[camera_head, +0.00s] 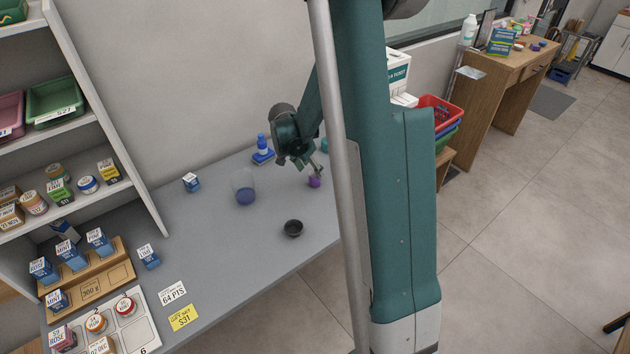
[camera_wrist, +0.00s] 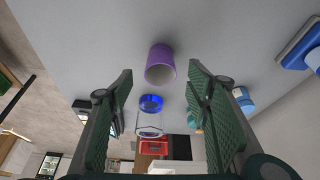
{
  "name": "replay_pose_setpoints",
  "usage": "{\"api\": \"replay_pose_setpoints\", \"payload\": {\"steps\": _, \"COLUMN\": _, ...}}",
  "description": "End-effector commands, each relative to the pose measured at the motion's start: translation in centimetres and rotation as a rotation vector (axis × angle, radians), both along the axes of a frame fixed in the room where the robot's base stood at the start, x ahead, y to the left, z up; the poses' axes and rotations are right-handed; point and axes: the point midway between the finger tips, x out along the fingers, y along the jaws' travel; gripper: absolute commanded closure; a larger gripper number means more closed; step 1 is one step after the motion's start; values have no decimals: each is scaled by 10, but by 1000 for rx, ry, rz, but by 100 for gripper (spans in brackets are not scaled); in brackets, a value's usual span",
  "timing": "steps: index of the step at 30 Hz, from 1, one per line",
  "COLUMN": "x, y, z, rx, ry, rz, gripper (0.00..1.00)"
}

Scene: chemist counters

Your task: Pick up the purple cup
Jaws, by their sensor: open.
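The purple cup (camera_head: 314,181) stands on the grey counter in the head view, just below my gripper (camera_head: 314,168). In the wrist view the purple cup (camera_wrist: 161,64) appears beyond the gap between the two green fingers of my gripper (camera_wrist: 160,80). The gripper is open and nothing is held between its fingers. The cup is apart from the fingers, as far as I can tell. My arm hides part of the counter to the right of the cup.
A clear beaker with blue contents (camera_head: 245,188) and a small black bowl (camera_head: 293,228) stand on the counter. A blue bottle (camera_head: 263,150) is behind, and a teal item (camera_head: 324,145) is near the gripper. Shelves (camera_head: 112,190) rise at left. The counter's front is mostly clear.

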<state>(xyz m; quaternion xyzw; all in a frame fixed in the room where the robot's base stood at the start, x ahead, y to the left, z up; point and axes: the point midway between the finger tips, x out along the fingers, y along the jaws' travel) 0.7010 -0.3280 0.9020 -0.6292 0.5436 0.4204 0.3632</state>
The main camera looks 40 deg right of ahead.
Motion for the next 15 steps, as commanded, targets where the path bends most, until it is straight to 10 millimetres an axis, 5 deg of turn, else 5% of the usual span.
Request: {"api": "replay_pose_setpoints", "payload": {"steps": 15, "x": 1, "y": -4, "z": -9, "rx": 0, "ry": 0, "rz": 1, "gripper": 51}}
